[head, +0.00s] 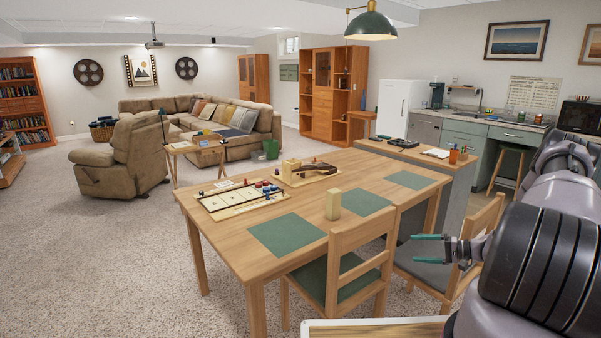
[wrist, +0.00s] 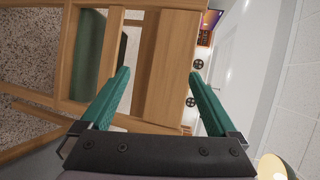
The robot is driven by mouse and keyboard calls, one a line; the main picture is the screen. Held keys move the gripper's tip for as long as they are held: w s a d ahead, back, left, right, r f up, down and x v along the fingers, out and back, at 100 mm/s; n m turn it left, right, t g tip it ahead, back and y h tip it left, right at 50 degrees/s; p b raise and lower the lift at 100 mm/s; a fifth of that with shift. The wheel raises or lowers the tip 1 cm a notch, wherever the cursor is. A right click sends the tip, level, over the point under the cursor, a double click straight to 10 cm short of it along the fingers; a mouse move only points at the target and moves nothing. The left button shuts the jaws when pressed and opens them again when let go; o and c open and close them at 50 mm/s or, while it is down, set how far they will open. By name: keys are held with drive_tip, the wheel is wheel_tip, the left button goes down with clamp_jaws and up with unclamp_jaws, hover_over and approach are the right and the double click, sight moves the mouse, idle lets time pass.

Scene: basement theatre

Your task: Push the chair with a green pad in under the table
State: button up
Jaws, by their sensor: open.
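The chair with a green pad (head: 347,236) stands at the near long side of the wooden table (head: 262,221). Its backrest faces me; its green pad (head: 318,279) lies partly behind the back slats, its front reaching toward the table edge. My gripper (head: 416,250) is open and empty, its green fingers pointing left, to the right of this chair's backrest in the head view. In the wrist view, turned on its side, a wide wooden board (wrist: 165,70) shows between and beyond the fingers, with a green pad (wrist: 89,50) to its left. I cannot tell whether the fingers touch the wood.
A second chair with a grey pad (head: 423,270) stands to the right, close behind my gripper. Board games (head: 240,199) and green placemats (head: 287,235) lie on the table. A grey cabinet (head: 455,186) stands beyond its right end. Carpet (head: 130,260) is clear at left.

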drive_tip(key=s+a+r+n+g+h, duration=0.15)
drive_tip(key=a+r, duration=0.25)
drive_tip(key=r, duration=0.8)
drive_tip(key=s+a+r+n+g+h, duration=0.1)
drive_tip(key=s+a+r+g+h, duration=0.2)
drive_tip(key=r, duration=0.9)
drive_tip(key=s+a+r+n+g+h, duration=0.15)
drive_tip(key=a+r, duration=0.35)
drive_tip(key=r, duration=0.7)
drive_tip(key=s+a+r+m+t+h, duration=0.1)
drive_tip(key=s+r+t+h, duration=0.1)
drive_tip(key=s+r, duration=0.3)
drive_tip(key=s+a+r+t+h, duration=0.1)
drive_tip(key=s+r, duration=0.4)
drive_tip(key=s, duration=0.6)
drive_tip(key=s+a+r+m+t+h, duration=0.1)
drive_tip(key=s+a+r+t+h, duration=0.1)
drive_tip(key=s+r, duration=0.3)
drive_tip(key=s+a+t, duration=0.1)
drive_tip(key=s, duration=0.3)
drive_tip(key=shift+r+m+h, duration=0.3)
drive_tip(key=shift+r, duration=0.05)
